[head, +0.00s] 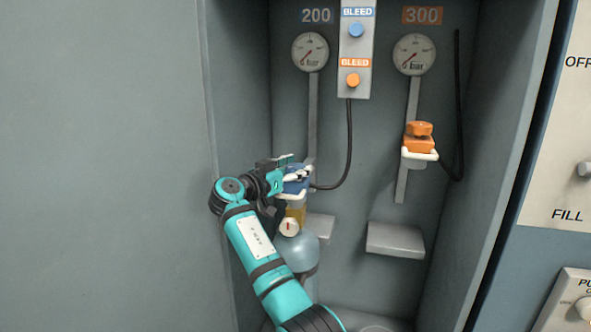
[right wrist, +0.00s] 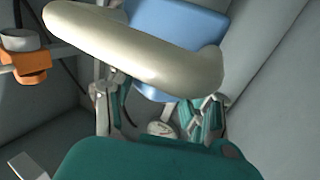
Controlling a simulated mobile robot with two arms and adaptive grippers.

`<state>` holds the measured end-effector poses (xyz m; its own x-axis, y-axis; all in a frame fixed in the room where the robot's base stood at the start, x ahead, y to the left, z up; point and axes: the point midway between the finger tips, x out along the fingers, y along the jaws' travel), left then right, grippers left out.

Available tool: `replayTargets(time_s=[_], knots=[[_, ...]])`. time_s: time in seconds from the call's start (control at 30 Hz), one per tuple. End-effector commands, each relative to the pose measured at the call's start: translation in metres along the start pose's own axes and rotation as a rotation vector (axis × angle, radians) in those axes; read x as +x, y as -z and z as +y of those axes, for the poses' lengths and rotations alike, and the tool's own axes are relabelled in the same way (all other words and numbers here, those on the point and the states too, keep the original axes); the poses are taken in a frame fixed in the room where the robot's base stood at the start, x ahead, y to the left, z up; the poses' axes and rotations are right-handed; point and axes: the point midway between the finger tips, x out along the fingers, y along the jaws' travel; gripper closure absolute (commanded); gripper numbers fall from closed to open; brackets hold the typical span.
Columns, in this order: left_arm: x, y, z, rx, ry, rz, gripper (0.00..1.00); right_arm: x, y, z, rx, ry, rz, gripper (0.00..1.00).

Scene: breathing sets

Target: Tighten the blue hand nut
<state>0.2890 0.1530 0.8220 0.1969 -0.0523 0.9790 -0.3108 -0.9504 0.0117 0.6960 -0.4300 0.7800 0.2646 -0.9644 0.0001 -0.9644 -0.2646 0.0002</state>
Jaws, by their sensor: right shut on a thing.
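The blue block (head: 296,187) with its white handle is on the left 200 bottle set in the head view. The blue block (right wrist: 180,35) and the large pale handle (right wrist: 130,45) also show close up in the right wrist view. My right gripper (head: 288,170) is at the top of the blue block and is shut on the blue hand nut. The nut itself is hidden by the fingers in the head view and by the handle in the right wrist view. My left gripper is not in view.
An orange block with its orange hand nut (head: 419,128) hangs at the right under the 300 gauge (head: 414,54). The 200 gauge (head: 310,52) and a bleed panel (head: 356,50) are above. A pale rounded bottle (head: 298,252) is below my gripper. Cabinet walls enclose both sides.

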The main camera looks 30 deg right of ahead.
Motion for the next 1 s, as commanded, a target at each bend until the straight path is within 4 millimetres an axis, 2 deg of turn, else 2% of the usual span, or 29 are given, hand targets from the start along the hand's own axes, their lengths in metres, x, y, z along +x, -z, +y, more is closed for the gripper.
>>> replayTargets(time_s=[0.17,0.2,0.37,0.67,0.77,1.0], knots=[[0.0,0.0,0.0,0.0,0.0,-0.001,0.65,0.0,-0.001,0.0,-0.001,0.001,-0.001,0.84],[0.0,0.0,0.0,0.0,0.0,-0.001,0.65,0.0,-0.001,0.0,-0.001,0.001,-0.001,0.47],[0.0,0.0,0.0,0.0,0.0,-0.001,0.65,0.0,-0.001,0.0,-0.001,0.001,-0.001,0.27],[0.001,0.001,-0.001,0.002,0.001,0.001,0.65,-0.003,0.0,0.0,0.0,0.002,0.0,0.27],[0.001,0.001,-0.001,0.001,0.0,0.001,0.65,-0.013,0.0,-0.001,0.0,0.003,0.0,0.27],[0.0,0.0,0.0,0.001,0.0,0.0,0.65,-0.053,-0.001,-0.001,0.0,0.003,-0.001,0.27]])
